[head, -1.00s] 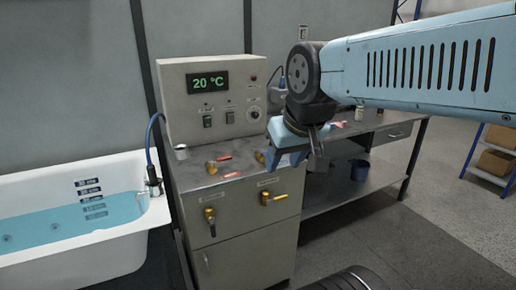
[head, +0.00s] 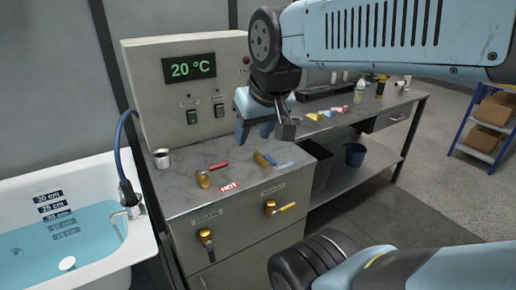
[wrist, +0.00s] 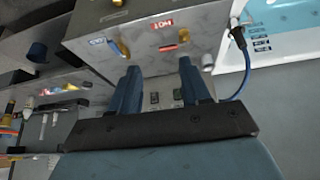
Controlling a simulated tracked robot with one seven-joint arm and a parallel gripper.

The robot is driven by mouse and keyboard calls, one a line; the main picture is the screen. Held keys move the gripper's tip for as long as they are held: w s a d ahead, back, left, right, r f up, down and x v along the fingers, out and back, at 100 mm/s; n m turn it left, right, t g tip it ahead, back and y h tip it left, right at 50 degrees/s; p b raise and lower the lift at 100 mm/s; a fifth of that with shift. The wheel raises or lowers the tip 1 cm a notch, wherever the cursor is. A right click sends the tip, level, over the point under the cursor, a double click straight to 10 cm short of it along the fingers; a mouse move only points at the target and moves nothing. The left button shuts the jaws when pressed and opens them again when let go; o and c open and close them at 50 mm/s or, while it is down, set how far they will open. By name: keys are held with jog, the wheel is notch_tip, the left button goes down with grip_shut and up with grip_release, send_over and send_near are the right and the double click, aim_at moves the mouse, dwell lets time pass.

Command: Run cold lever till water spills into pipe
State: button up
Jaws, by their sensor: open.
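The cold lever (head: 266,159), a brass valve with a blue handle, sits on the grey cabinet top beside a blue label. In the wrist view its brass part (wrist: 121,48) is left of the red HOT label. My gripper (head: 265,132) is open and empty, above the cabinet top near the cold lever and apart from it. In the wrist view both blue fingers (wrist: 158,75) are spread over the cabinet. The white tub (head: 140,240) holds blue water (head: 60,240). A blue hose (head: 120,140) runs to a fitting at its rim. I cannot make out the pipe clearly.
The red-handled hot lever (head: 204,179) is left of the cold one. A metal cup (head: 162,158) and control panel (head: 190,100), reading 20 °C, stand behind. A drain valve (head: 206,238) and yellow-handled valve (head: 280,208) are on the front. A cluttered bench (head: 370,118) is at right.

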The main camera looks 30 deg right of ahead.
jog(key=shift+w+a, duration=0.1)
jog(key=shift+a, duration=0.15)
jog(key=g, duration=0.6)
send_over(271, 159)
notch_tip(271, 159, down, 8)
jog(key=shift+n, duration=0.3)
notch_tip(271, 159, down, 13)
jog(key=shift+r, duration=0.1)
grip_shut()
